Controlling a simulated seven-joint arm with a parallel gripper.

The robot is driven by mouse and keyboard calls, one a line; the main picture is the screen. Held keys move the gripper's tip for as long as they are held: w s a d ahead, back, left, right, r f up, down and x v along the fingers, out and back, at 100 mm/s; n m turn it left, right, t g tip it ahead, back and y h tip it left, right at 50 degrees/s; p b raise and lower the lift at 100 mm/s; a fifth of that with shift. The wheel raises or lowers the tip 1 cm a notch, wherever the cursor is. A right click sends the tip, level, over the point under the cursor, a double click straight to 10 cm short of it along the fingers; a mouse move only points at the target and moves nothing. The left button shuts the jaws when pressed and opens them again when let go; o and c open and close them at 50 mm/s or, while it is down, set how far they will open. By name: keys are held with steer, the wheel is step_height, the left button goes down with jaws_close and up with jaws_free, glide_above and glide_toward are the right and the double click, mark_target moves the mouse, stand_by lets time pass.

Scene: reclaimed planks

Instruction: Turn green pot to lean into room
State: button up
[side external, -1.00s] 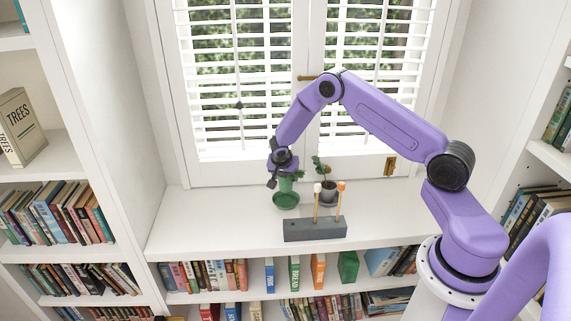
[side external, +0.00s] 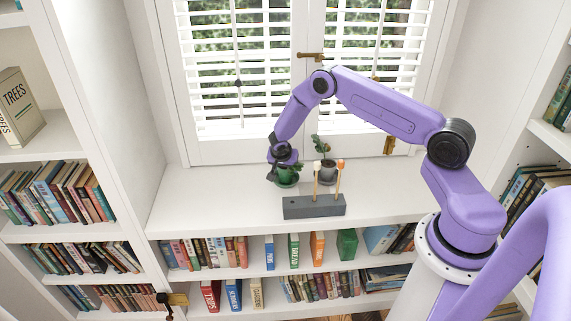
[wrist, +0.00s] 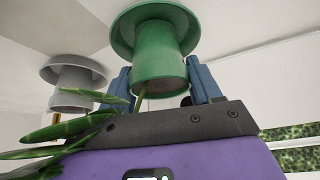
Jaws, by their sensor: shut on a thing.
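The green pot (side external: 289,177) stands on the white ledge below the window, with a matching green saucer at its base. It also shows large in the wrist view (wrist: 160,60), where the picture is turned over and the saucer is at the top. My gripper (side external: 281,166) is down at the pot. In the wrist view its blue fingers (wrist: 161,84) lie on both sides of the pot and are shut on it. Green leaves (wrist: 55,132) spread to one side in the wrist view; which way the plant leans is hard to tell.
A grey pot (side external: 326,175) with a plant stands close to the right. A grey block (side external: 313,207) with two upright sticks is in front. Window shutters (side external: 260,80) rise behind. Ledge (side external: 210,205) is clear at left. Books (side external: 220,252) fill shelves below.

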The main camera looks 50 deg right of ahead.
steer(key=o, duration=1.5)
steer(key=shift+c, duration=0.2)
